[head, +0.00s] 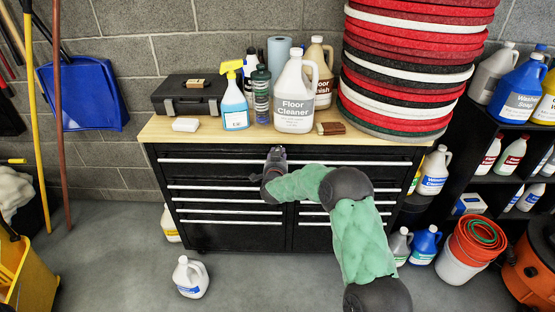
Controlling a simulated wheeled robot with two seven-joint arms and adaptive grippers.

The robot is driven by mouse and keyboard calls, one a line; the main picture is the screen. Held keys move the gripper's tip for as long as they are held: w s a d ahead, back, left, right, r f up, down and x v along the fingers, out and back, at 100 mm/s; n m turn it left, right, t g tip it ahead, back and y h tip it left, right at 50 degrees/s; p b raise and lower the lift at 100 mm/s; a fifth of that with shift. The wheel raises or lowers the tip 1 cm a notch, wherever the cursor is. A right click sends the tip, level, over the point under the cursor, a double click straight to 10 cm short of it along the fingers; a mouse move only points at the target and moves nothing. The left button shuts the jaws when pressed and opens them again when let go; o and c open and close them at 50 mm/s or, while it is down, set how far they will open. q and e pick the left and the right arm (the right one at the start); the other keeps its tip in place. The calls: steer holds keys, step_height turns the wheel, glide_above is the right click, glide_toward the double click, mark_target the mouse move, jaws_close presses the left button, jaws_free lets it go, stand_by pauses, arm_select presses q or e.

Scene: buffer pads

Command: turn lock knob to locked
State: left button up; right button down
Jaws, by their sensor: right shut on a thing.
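The black tool cabinet (225,236) with silver drawer handles stands against the wall under a wooden top. My right arm reaches in from the lower right, and my right gripper (277,154) is at the upper middle of the cabinet front, just below the top's front edge. It is shut on the lock knob there. The knob itself is hidden by the gripper, so its turned position cannot be seen. My left gripper is not in view.
The wooden top (230,135) holds a Floor Cleaner jug (295,98), a spray bottle (234,103), a black case (188,96) and a tall stack of red pads (405,65). A white jug (190,277) stands on the floor. A yellow bucket (30,275) is at the left.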

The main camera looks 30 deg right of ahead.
steer(key=shift+a+f+m+y+b, duration=0.1)
steer(key=shift+f+m+y+b, duration=0.15)
steer(key=shift+m+b, duration=0.35)
steer(key=shift+f+m+y+b, duration=0.15)
steer(key=shift+m+y+b, duration=0.15)
steer(key=shift+m, duration=0.4)
steer(key=c, duration=1)
jaws_free()
steer(key=shift+o, duration=0.5)
steer(key=shift+r, duration=0.1)
steer(key=shift+r, duration=0.15)
steer(key=v, duration=0.8)
